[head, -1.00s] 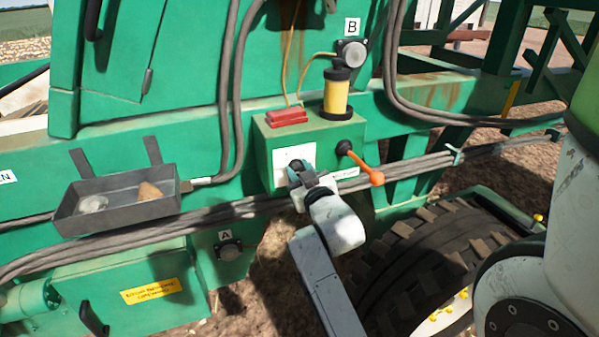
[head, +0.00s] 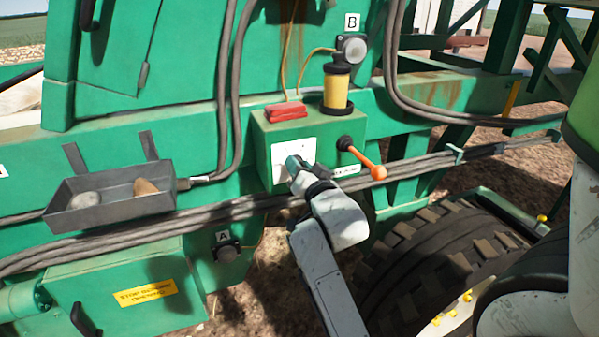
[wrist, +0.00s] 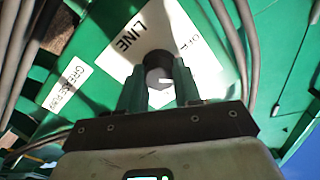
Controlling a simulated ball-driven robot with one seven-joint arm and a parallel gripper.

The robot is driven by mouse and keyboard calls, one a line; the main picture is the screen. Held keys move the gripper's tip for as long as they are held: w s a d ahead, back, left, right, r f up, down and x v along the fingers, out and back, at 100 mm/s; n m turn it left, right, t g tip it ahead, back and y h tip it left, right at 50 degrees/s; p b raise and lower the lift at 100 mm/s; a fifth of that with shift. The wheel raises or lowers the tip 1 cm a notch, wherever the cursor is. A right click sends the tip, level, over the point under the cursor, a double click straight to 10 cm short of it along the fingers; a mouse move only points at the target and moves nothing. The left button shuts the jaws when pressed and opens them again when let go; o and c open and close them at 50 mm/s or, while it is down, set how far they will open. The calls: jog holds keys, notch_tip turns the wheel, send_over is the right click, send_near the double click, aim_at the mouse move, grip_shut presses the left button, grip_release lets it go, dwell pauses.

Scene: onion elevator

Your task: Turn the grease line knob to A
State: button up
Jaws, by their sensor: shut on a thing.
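The grease line knob (wrist: 158,62) is a dark round knob with a short white mark, on a white plate lettered "LINE" (wrist: 128,42). In the wrist view my gripper (wrist: 160,78) has one finger on each side of the knob and is shut on it. In the head view my gripper (head: 294,165) is at the white plate (head: 301,150) on the front of the green box (head: 262,168); it hides the knob there. The other lettering on the plate is partly covered, so I cannot tell the knob's setting.
An orange-tipped lever (head: 370,165) sticks out just right of my gripper. A yellow-and-black reservoir (head: 337,88) and a red block (head: 286,111) top the box. Hoses (head: 150,232) run below. A grey tray (head: 112,205) holding stones hangs left; a tyre (head: 425,260) is lower right.

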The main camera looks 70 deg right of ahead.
jog(key=shift+r+m+b, duration=0.15)
jog(key=shift+m+b, duration=0.3)
jog(key=shift+m, duration=0.85)
jog(key=o, duration=1)
jog(key=shift+d, duration=0.1)
jog(key=shift+o, duration=0.2)
jog(key=b+v, duration=0.1)
jog(key=v, duration=1)
